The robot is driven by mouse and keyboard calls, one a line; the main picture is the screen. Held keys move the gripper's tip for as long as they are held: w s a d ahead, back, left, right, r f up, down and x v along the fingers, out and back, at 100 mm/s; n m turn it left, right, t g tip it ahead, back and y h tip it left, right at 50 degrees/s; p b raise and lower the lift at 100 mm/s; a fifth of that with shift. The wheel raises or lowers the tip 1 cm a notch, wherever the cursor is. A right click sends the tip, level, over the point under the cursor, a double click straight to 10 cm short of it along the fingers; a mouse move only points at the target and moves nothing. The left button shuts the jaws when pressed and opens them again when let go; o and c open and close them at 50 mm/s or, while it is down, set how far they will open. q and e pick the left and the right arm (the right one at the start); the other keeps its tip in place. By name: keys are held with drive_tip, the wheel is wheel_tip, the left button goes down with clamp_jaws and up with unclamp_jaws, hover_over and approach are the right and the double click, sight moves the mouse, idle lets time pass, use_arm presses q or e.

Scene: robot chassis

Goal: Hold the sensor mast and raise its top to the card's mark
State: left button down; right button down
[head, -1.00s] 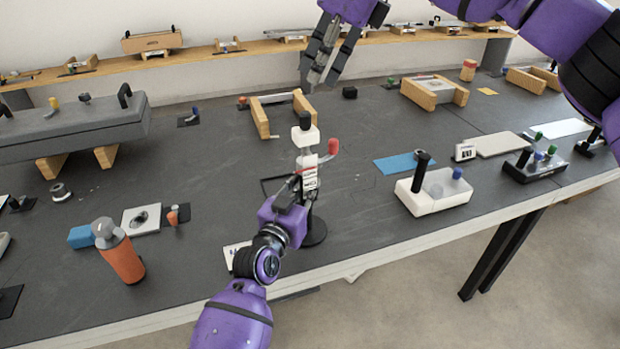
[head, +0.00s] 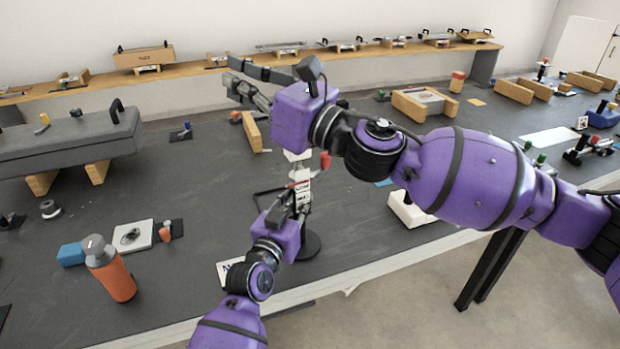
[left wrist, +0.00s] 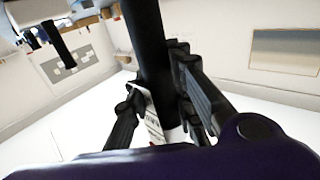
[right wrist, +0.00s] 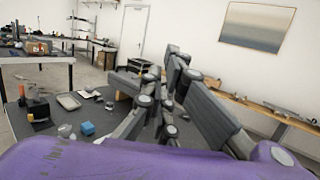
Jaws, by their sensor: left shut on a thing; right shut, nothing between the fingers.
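The sensor mast stands upright on a round black base (head: 308,246), with a white head (head: 297,155) and a red knob (head: 325,160) on its side. My right arm hides the top of the head. My left gripper (head: 300,196) is shut on the mast's post; the left wrist view shows the dark post (left wrist: 149,50) between its fingers. A white printed tag (head: 302,187) hangs at the mast. A white card (head: 229,269) lies by the base, partly behind my left arm; its mark cannot be read. My right gripper (head: 243,88) is shut and empty, left of and above the mast.
An orange bottle (head: 112,272) and a blue block (head: 71,254) stand at the left front. A wooden bracket (head: 252,132) is behind the mast. A white box (head: 410,211) is to the right, partly hidden by my right arm. A shelf (head: 200,70) runs along the back.

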drive_tip(key=s+d+f+m+t+h, duration=0.1)
drive_tip(key=s+d+f+m+h, duration=0.25)
drive_tip(key=d+f+h, duration=0.45)
drive_tip(key=s+d+f+m+t+h, duration=0.15)
drive_tip(key=d+f+m+h, duration=0.35)
drive_tip(key=f, duration=0.5)
drive_tip(key=shift+n, duration=0.45)
drive_tip(key=x, duration=0.6)
drive_tip(key=d+f+x, duration=0.1)
drive_tip(key=x, duration=0.2)
drive_tip(key=shift+r, duration=1.65)
